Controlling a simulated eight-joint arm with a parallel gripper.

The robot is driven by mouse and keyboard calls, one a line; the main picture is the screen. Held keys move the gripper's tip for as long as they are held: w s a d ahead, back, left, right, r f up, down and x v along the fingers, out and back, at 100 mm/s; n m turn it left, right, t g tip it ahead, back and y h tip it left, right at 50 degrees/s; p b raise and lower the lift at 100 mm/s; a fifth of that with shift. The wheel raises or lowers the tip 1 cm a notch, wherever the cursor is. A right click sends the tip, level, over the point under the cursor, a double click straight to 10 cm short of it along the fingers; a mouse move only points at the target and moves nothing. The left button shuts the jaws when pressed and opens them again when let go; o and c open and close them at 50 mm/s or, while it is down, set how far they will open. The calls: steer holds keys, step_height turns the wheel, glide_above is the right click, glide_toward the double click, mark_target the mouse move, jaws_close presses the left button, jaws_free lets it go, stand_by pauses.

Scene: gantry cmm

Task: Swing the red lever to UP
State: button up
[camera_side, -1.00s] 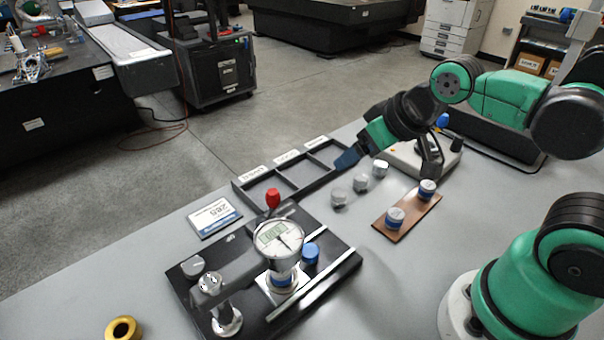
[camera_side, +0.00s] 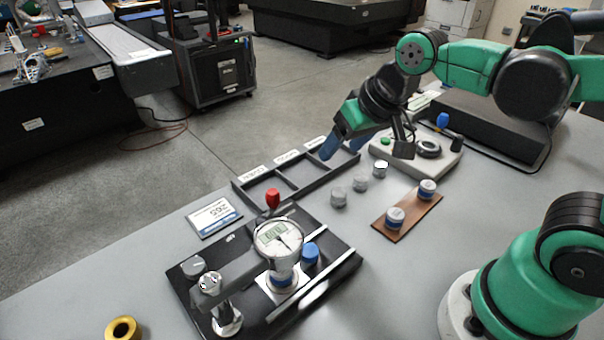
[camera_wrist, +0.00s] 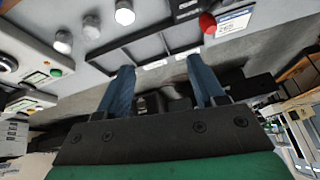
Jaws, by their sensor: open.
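The red lever (camera_side: 272,198) has a red knob and stands at the back edge of the black gauge fixture (camera_side: 195,292). A dial gauge (camera_side: 279,238) on a grey arm stands in front of it. In the wrist view the red knob (camera_wrist: 207,22) shows at the upper right, beside the white card. My gripper (camera_side: 344,147) is open and empty above the right end of the divided tray, well to the right of the lever and apart from it. Its two blue fingers (camera_wrist: 163,88) are spread in the wrist view.
The black divided tray (camera_side: 262,182) lies between my gripper and the lever. Several grey cylinders (camera_side: 339,197) stand in front of it. A brown block (camera_side: 405,216) holds two blue-banded parts. A white card (camera_side: 214,217) lies left of the lever. A brass ring (camera_side: 122,329) is at the front left.

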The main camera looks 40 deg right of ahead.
mark_target(272, 191)
steer(key=w+a+f+m+g, duration=0.1)
steer(key=w+a+m, duration=0.1)
steer(key=w+a+f+m+g, duration=0.1)
steer(key=w+a+m+g, duration=0.1)
steer(key=w+a+f+m+g, duration=0.1)
steer(key=w+a+m+g, duration=0.1)
steer(key=w+a, duration=0.1)
steer(key=shift+w+f, duration=0.1)
steer(key=shift+f, duration=0.25)
steer(key=shift+w+a+f+m, duration=0.15)
steer(key=shift+a+f+m, duration=0.15)
steer(key=shift+m, duration=0.2)
steer(key=shift+w+a+f+g, duration=0.15)
steer(key=shift+f+g, duration=0.15)
steer(key=shift+f, duration=2.65)
jaws_close()
